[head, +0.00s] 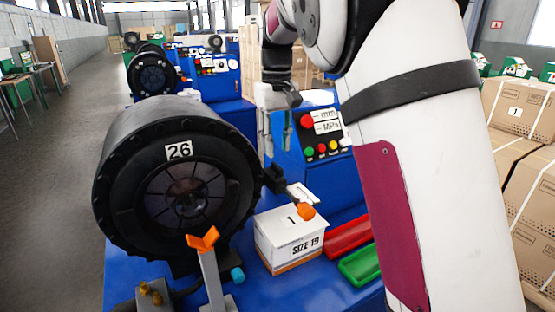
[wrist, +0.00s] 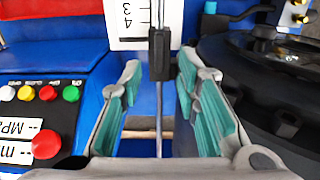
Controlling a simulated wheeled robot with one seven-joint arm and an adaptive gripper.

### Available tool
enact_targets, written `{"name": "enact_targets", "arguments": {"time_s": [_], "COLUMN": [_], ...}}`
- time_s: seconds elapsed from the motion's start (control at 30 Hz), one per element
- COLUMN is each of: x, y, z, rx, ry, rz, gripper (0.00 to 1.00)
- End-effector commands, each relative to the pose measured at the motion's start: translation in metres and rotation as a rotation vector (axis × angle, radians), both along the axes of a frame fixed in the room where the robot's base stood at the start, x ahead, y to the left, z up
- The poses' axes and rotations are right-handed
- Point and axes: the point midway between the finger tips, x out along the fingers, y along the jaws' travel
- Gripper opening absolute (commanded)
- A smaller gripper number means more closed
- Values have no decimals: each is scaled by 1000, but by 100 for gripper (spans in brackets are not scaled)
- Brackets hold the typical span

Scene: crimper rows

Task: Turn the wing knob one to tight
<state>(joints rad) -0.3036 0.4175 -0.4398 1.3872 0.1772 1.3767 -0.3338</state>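An orange wing knob (head: 203,239) sits on top of a grey post in front of the big black crimper head (head: 110,185) marked 26, low in the head view. Its wings slant. A second orange knob (head: 306,211) is at the end of a lever by the white box. My gripper (head: 275,150) points down right of the crimper head, above and behind the lever, away from the wing knob. In the wrist view my gripper (wrist: 160,68) has its teal-padded fingers apart. A black block (wrist: 159,55) on a thin rod shows between the fingertips; I cannot tell its depth. No orange knob shows there.
A white box (head: 287,246) labelled SIZE 19, a red tray (head: 349,236) and a green tray (head: 362,265) occupy the blue bench's right side. A blue control panel (head: 322,133) stands behind. Cardboard boxes (head: 515,110) are stacked at right.

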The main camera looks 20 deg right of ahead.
Motion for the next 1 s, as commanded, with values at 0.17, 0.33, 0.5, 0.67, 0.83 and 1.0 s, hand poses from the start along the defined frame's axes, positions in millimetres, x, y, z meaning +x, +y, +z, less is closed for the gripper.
{"name": "enact_targets", "arguments": {"time_s": [0.17, 0.33, 0.5, 0.67, 0.83, 1.0], "x": [-2, 0, 0, 0, 0, 0], "y": [0, 0, 0, 0, 0, 0], "z": [-30, -47, -53, -53, -53, -53], "rx": [-1, -1, -1, 0, 0, 0], "ry": [3, 1, -1, -1, -1, -1], "rz": [0, 0, 0, 0, 0, 0], "gripper": [30, 30, 30, 30, 5, 0]}}
